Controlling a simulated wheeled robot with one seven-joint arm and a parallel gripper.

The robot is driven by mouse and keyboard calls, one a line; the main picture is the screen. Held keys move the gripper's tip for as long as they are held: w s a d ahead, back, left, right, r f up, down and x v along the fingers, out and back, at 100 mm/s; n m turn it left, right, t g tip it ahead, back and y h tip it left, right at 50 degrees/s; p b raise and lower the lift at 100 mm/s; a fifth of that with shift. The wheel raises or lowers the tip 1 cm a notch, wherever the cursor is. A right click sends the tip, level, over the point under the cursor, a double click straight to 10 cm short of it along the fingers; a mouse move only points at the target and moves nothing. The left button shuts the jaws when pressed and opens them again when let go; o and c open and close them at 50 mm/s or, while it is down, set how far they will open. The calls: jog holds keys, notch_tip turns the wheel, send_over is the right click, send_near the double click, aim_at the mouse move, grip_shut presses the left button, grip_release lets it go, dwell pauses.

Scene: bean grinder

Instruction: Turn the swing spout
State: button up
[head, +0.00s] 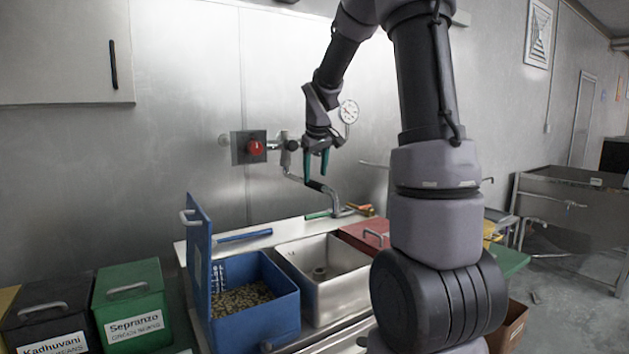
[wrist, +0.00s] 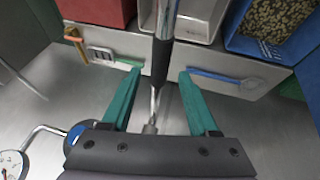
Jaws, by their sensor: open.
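The swing spout (head: 298,178) is a metal pipe with a black sleeve. It comes off a wall fitting (head: 286,146) and slopes down to the right over the steel sink. In the wrist view the spout's black sleeve (wrist: 162,66) lies in line with the gap between my fingertips. My gripper (head: 316,178) is open, with teal fingers pointing down, just above the spout in the head view. It also shows in the wrist view (wrist: 160,72), with nothing gripped. Whether the fingers reach down on both sides of the sleeve I cannot tell.
A red knob (head: 256,147) on a plate and a round gauge (head: 349,111) are on the wall near my gripper. Below are the sink (head: 338,289), a blue bin of beans (head: 262,315) with its lid upright, and a red box (head: 362,236).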

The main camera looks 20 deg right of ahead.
aim_at(315, 182)
jog(key=shift+x, duration=1.65)
grip_shut()
